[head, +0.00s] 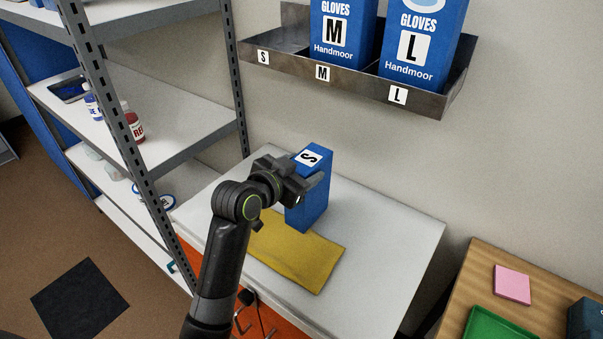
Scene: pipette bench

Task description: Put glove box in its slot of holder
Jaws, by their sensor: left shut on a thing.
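A blue glove box with a white S label (313,202) is upright at the white cabinet top, near the yellow cloth. My left gripper (305,184) is shut on its upper part. I cannot tell whether the box's base touches the cabinet top. The metal holder (430,101) is on the wall above, with slots labelled S, M and L. The S slot (277,40) at the left is empty. A blue M glove box (342,45) and a blue L glove box (412,60) stand in the other two slots. My right gripper is not in view.
A yellow cloth (300,262) lies on the white cabinet top (385,235). A grey metal shelf (185,112) with bottles stands at the left. A wooden table (460,312) with a pink pad (512,284) and a green tray (492,326) is at lower right.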

